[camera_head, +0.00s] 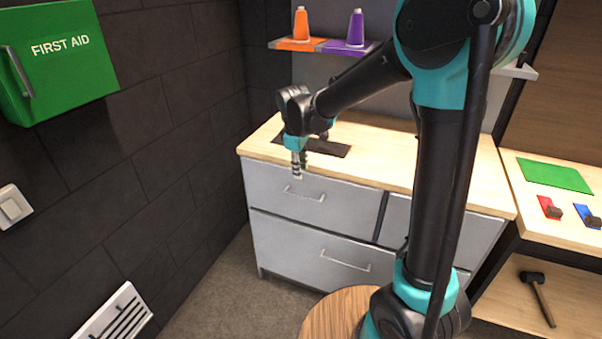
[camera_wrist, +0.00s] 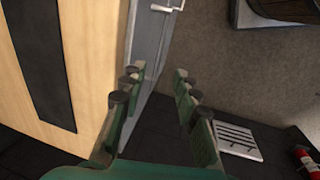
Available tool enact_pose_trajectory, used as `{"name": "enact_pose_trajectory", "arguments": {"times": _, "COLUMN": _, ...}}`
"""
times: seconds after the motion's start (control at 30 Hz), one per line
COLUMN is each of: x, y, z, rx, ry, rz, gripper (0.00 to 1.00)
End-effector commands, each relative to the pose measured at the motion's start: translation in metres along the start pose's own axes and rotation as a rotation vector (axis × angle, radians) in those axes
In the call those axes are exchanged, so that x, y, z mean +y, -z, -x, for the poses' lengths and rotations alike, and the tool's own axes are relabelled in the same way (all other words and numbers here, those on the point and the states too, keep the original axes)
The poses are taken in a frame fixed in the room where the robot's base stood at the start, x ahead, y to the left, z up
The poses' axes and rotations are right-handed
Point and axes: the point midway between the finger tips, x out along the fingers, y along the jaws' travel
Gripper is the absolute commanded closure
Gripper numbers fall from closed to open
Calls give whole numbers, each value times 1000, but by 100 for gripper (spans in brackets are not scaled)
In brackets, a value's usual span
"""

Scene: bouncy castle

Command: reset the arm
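My gripper (camera_head: 298,165) hangs downward at the front edge of the wooden counter in the head view, in front of the upper left drawer. In the wrist view its green fingers (camera_wrist: 160,100) stand apart with a clear gap between them, and nothing is held. My arm reaches from the right, over the counter, with its elbow high.
A drawer cabinet (camera_head: 315,203) with a wooden counter (camera_head: 382,158) stands below the gripper. A green first aid box (camera_head: 60,58) hangs on the left wall. Floor (camera_head: 225,290) at front left is clear.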

Motion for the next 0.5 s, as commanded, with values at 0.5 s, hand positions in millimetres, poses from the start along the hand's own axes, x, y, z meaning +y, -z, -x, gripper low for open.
{"name": "enact_pose_trajectory", "arguments": {"times": 0.5, "x": -3, "y": -54, "z": -2, "rx": 24, "ry": -6, "rz": -174, "gripper": 69}}
